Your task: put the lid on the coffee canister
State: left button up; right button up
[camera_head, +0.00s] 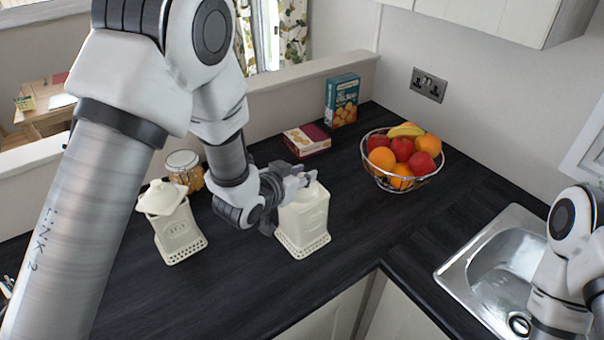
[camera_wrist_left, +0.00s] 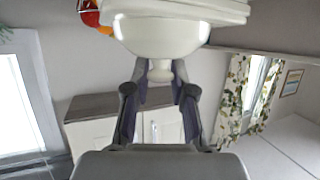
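The cream canister (camera_head: 303,222) stands upright on the dark worktop, left of the fruit bowl; its label is too small to read. My left gripper (camera_head: 301,184) is at its top. In the left wrist view a cream lid (camera_wrist_left: 160,35) fills the top of the picture, and its round knob (camera_wrist_left: 160,72) sits between the fingers of my left gripper (camera_wrist_left: 160,68), which look closed on it. The gripper hides much of the lid in the head view, so I cannot tell whether the lid touches the canister rim. My right gripper is out of view.
A second cream canister (camera_head: 178,232) with a lid stands to the left, near a glass jar (camera_head: 185,168). A small box (camera_head: 307,140) and a teal box (camera_head: 342,100) stand behind. A wire fruit bowl (camera_head: 402,184) and a sink (camera_head: 490,262) are right. The front worktop is clear.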

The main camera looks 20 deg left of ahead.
pick_arm(q)
jog(key=shift+o, duration=0.7)
jog(key=p+v, duration=0.8)
jog(key=v, duration=0.3)
jog(key=shift+p, duration=0.4)
